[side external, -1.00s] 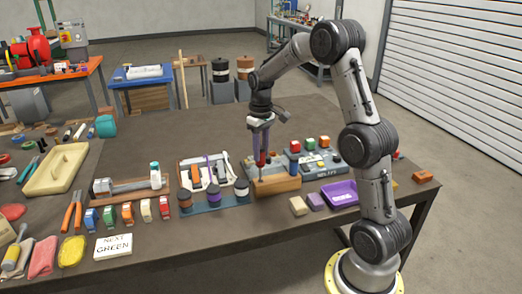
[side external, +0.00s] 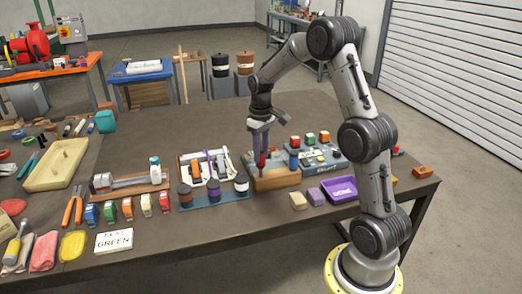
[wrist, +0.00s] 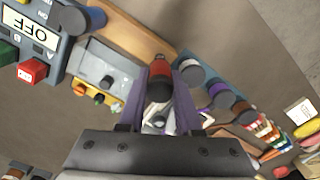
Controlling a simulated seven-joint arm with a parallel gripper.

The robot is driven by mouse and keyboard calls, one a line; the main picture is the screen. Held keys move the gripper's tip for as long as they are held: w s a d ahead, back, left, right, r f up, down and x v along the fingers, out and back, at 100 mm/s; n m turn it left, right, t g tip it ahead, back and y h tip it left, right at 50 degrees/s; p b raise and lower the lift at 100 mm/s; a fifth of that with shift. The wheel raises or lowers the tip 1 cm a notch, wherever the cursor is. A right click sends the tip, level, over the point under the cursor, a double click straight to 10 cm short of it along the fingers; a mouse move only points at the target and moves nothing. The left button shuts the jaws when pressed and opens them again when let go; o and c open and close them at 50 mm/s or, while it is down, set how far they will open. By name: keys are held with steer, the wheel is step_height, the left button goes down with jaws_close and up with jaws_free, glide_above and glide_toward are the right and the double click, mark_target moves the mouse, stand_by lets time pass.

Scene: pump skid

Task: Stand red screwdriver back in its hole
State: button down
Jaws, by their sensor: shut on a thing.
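The red screwdriver (side external: 261,161) is held by its handle between the purple fingers of my gripper (side external: 261,155), at the left end of the wooden block (side external: 278,181). It looks close to upright in the side view. In the wrist view the red handle (wrist: 160,84) sits between both fingers, and the wooden block (wrist: 128,32) is above it in the picture. I cannot tell whether the shaft is in a hole, as its tip is hidden. A blue handle (side external: 294,160) stands at the block's right part and also shows in the wrist view (wrist: 85,18).
A grey device with coloured buttons (side external: 325,155) stands behind the block. A purple tray (side external: 339,190) and small blocks lie in front right. The table's middle back is clear.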

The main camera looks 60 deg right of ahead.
steer(key=shift+f, duration=1.35)
steer(key=c, duration=0.5)
jaws_free()
step_height(320, 180, up, 14)
steer(key=shift+f, duration=0.1)
steer(key=shift+w+a, duration=0.1)
